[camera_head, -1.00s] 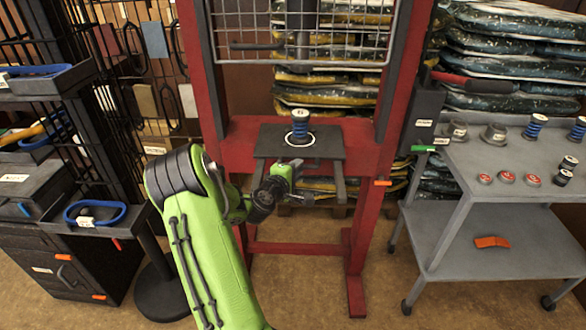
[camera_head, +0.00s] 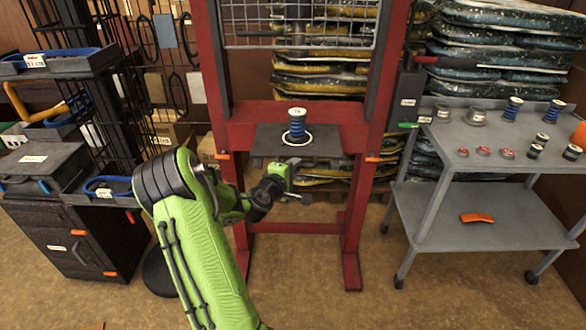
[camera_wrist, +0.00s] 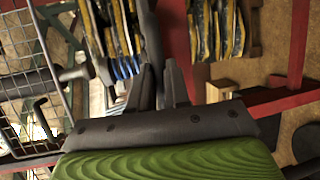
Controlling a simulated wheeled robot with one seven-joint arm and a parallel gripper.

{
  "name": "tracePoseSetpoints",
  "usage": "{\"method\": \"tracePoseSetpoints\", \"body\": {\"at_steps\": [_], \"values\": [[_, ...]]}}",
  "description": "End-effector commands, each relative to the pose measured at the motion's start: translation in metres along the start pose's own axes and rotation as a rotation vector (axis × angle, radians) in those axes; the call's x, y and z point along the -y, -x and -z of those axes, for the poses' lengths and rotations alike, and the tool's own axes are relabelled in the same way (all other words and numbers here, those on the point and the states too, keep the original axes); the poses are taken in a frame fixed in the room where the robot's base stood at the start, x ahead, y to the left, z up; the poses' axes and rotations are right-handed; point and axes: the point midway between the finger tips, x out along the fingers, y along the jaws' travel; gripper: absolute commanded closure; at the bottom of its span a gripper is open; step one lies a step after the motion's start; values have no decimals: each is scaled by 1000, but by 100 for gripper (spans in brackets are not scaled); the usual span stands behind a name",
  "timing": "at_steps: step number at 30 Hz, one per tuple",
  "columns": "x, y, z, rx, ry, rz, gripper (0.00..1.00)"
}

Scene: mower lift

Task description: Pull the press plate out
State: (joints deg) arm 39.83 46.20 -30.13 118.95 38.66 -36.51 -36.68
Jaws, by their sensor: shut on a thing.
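The press plate (camera_head: 268,141) is a dark flat plate at the front of the red press frame (camera_head: 240,125), standing out from its crossbeam towards me. A blue coil spring part (camera_head: 297,128) with a pale top stands upright on it inside a white ring. My gripper (camera_head: 293,172) is at the plate's front edge. In the wrist view, my gripper (camera_wrist: 158,72) has its two dark fingers on either side of the plate (camera_wrist: 150,38), seen nearly edge-on, and is shut on it. The blue spring (camera_wrist: 123,68) shows beside the left finger. The exact contact is partly hidden.
A grey cart (camera_head: 450,150) with cups, springs and red-topped discs stands at right. A black rack with trays (camera_head: 105,190) and a dark cabinet (camera_head: 75,240) stand at left. A wire guard (camera_head: 300,25) hangs above the plate. Floor in front of the press is clear.

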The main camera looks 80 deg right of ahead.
Motion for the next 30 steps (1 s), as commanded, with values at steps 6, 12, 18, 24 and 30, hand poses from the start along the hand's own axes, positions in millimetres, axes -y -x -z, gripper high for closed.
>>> {"method": "tracePoseSetpoints", "body": {"at_steps": [6,12,18,24,30], "values": [[0,0,0,0,0,1,79],[0,0,0,0,0,0,58],[0,1,0,0,0,0,58],[0,31,2,-5,3,2,58],[1,89,2,-7,5,2,58]]}}
